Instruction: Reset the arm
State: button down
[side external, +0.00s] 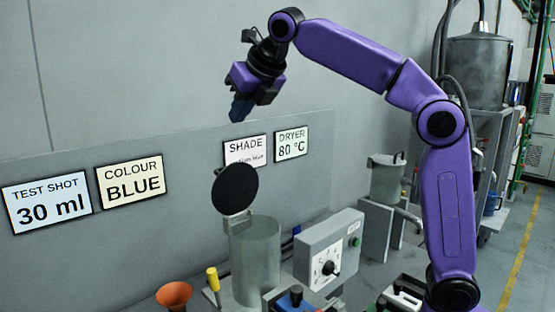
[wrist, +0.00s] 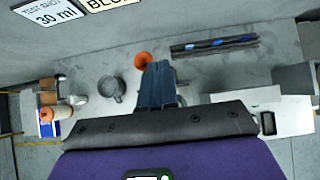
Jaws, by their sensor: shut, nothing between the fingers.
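My purple arm is raised in the side external view, bent at the elbow. My gripper (side external: 238,112) hangs in front of the grey wall, above the bench and up and left of the SHADE sign. Its dark blue fingers point down and hold nothing. In the wrist view my gripper (wrist: 158,66) shows its blue fingers together, with the bench far below them. The fingers touch nothing.
A clear cylinder (side external: 255,262) with a round black lid (side external: 235,188) tilted open stands below my gripper. Beside it are a grey dial box (side external: 329,248), an orange funnel (side external: 174,295) and a yellow-handled tool (side external: 212,280). A dark bar with blue pieces (wrist: 213,44) lies on the bench.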

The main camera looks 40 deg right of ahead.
jog(key=s+a+f+m+g+y, duration=0.2)
jog(key=s+f+m+g, duration=0.3)
jog(key=s+f+m, duration=1)
jog(key=s+d+f+m+g, duration=0.1)
jog(key=s+d+f+m, duration=0.3)
jog(key=s+f, duration=0.4)
jog(key=s+d+f+m+g+h, duration=0.1)
jog(key=s+d+f+m, duration=0.3)
jog(key=s+f, duration=0.5)
jog(key=s+d+g, duration=0.1)
jog(key=s+d, duration=0.1)
jog(key=s, duration=0.2)
jog(key=shift+s+d+h, duration=0.15)
jog(key=shift+s+h, duration=0.15)
jog(key=shift+s, duration=0.05)
